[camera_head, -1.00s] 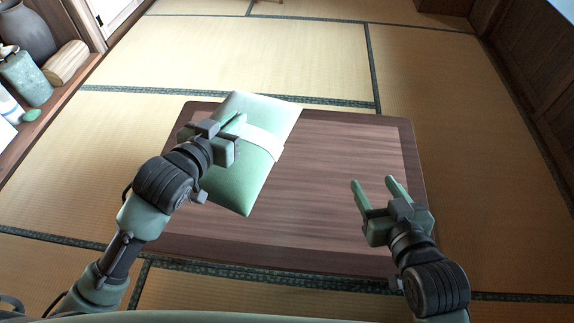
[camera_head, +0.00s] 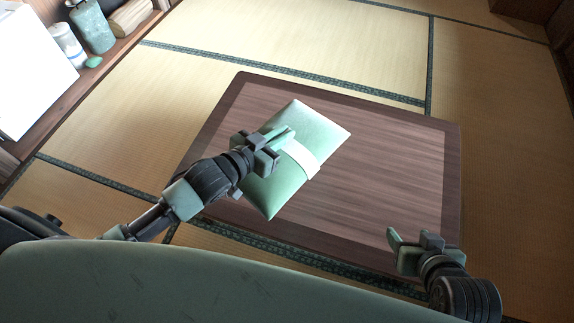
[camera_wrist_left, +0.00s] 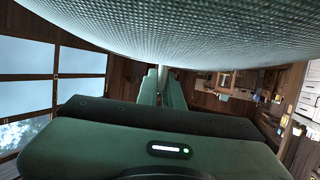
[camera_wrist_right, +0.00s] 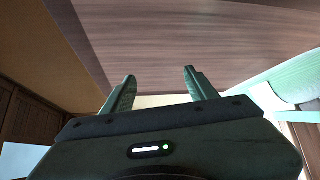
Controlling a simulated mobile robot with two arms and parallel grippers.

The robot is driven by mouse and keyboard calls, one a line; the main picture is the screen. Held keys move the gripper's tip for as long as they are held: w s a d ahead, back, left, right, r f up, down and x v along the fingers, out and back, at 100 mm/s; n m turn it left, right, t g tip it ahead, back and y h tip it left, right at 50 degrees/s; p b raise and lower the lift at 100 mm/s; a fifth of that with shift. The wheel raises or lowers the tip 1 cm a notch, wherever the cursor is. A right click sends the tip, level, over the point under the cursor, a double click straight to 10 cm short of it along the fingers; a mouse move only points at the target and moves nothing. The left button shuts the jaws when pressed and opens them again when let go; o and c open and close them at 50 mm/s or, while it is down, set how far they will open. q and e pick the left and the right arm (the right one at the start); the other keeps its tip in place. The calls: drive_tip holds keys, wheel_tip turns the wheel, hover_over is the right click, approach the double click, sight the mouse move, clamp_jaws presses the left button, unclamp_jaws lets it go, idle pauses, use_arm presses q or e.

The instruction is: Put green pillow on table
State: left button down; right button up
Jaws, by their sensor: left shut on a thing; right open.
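The green pillow (camera_head: 310,128) with a white band around its middle is over the left part of the dark wooden table (camera_head: 395,165) in the head view. My left gripper (camera_head: 279,143) is shut on the pillow near the band. I cannot tell whether the pillow touches the tabletop. In the left wrist view the pillow (camera_wrist_left: 200,30) fills the top, above the fingers (camera_wrist_left: 162,88). My right gripper (camera_head: 408,240) is open and empty near the table's front right corner. In the right wrist view its fingers (camera_wrist_right: 160,88) are apart, with the tabletop (camera_wrist_right: 190,45) beyond.
A low shelf along the left wall holds a green jar (camera_head: 92,28), a white container (camera_head: 68,45) and a wooden log (camera_head: 131,17). Tatami floor (camera_head: 185,95) is clear around the table. The right part of the tabletop is bare.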

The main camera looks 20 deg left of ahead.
sight(283, 148)
use_arm(q)
wheel_tip(283, 148, down, 5)
drive_tip(key=shift+f+b, duration=0.2)
drive_tip(key=shift+b, duration=0.85)
use_arm(e)
drive_tip(key=w+a+r+t+y, duration=0.2)
drive_tip(key=w+a+r+t, duration=0.1)
drive_tip(key=w+r+t, duration=0.35)
use_arm(q)
wheel_tip(283, 148, down, 4)
drive_tip(key=shift+f+b, duration=0.1)
drive_tip(key=shift+b, duration=0.75)
drive_tip(key=shift+f, duration=0.25)
wheel_tip(283, 148, down, 4)
drive_tip(key=shift+r+b, duration=0.15)
drive_tip(key=shift+b, duration=0.75)
use_arm(e)
wheel_tip(283, 148, up, 18)
drive_tip(key=a+t+y, duration=0.2)
drive_tip(key=t+y, duration=0.1)
drive_tip(key=t, duration=0.6)
drive_tip(key=shift+n, duration=0.4)
drive_tip(key=shift+s, duration=0.1)
use_arm(q)
drive_tip(key=c, duration=1.7)
unclamp_jaws()
drive_tip(key=shift+f, duration=0.25)
drive_tip(key=shift+o, duration=0.7)
use_arm(e)
drive_tip(key=shift+t, duration=0.25)
